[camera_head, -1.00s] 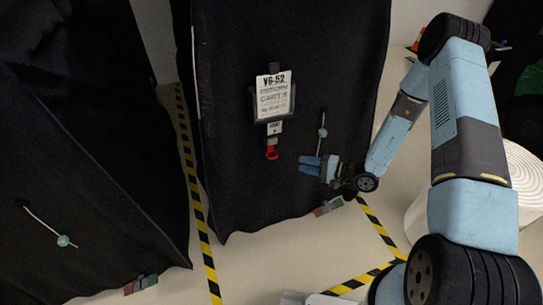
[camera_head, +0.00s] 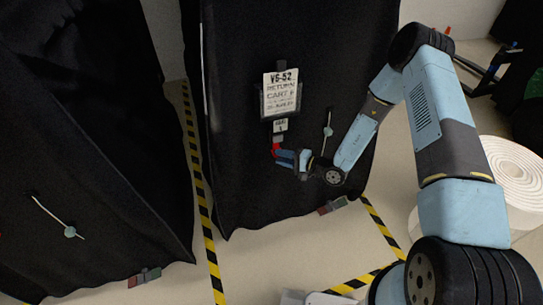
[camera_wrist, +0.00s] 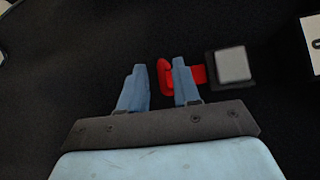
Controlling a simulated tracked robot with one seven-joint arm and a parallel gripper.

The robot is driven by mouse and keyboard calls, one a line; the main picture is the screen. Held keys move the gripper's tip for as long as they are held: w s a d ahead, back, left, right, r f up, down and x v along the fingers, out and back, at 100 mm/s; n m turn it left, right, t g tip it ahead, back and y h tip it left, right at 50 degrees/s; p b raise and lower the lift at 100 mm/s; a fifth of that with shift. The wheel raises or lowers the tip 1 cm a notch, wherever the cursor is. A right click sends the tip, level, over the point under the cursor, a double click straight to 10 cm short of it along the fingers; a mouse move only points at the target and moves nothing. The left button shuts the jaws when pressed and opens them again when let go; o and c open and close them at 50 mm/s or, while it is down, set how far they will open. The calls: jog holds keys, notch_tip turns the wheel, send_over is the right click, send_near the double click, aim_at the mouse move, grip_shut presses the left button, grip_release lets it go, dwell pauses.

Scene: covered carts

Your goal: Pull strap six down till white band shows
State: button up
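The strap with its red loop (camera_head: 276,151) hangs below a small white label (camera_head: 280,126) on the front of the black-covered cart (camera_head: 235,190). The number on the label is too small to read surely. In the wrist view the red loop (camera_wrist: 165,77) lies at my fingertips. Its end is between the two fingers, and one finger crosses in front of the red part. My gripper (camera_head: 284,157) is open at the loop, with a gap between the blue fingers (camera_wrist: 155,82). A grey square buckle (camera_wrist: 233,65) sits beside the red strap. I cannot tell whether the fingers touch the loop.
A white sign (camera_head: 281,92) hangs above the label. A thin rod with a pale ball (camera_head: 328,131) is on the cover to the right. Another black-covered cart (camera_head: 90,130) stands left, across yellow-black floor tape (camera_head: 205,220). A white roll (camera_head: 512,170) stands right.

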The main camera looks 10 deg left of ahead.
jog(key=shift+x, duration=0.95)
jog(key=shift+c, duration=0.5)
grip_shut()
